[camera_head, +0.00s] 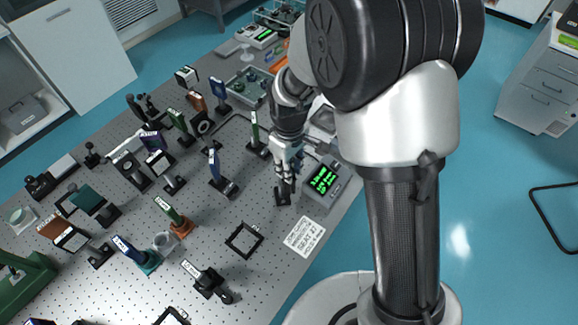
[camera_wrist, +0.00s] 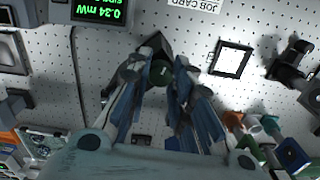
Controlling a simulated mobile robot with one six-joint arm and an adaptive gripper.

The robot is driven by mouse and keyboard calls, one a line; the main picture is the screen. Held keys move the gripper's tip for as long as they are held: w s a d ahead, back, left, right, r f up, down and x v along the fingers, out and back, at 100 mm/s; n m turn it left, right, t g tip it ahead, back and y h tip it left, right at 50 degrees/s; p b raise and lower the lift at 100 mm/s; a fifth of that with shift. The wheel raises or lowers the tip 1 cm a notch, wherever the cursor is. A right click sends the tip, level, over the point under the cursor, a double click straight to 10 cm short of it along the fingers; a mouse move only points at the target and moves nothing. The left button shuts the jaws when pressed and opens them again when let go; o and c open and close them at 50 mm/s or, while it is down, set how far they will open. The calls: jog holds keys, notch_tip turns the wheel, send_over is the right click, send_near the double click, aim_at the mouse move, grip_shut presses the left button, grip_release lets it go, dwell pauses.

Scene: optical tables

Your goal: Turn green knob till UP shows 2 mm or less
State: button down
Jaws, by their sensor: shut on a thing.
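The green knob (camera_wrist: 162,73) is a small dark green disc on a black mount (camera_wrist: 155,46), between my fingertips in the wrist view. My gripper (camera_wrist: 160,80) is shut on it, with one finger on each side. In the head view my gripper (camera_head: 284,178) reaches down to the black mount (camera_head: 283,195), and the knob itself is hidden there. The readout box (camera_head: 323,180) with green text stands just right of the gripper. In the wrist view its screen (camera_wrist: 100,10) is cut off by the top edge; one line looks like 0.34 mW. I cannot read an UP value.
A white job card (camera_head: 305,237) and a black square frame (camera_head: 244,239) lie on the perforated table in front of the gripper. Several posts with optics stand to the left, including a blue-plated one (camera_head: 215,168) nearby. The table's right edge is close.

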dwell(0.4)
jog(key=c, duration=1.4)
grip_release()
notch_tip(320, 180, up, 12)
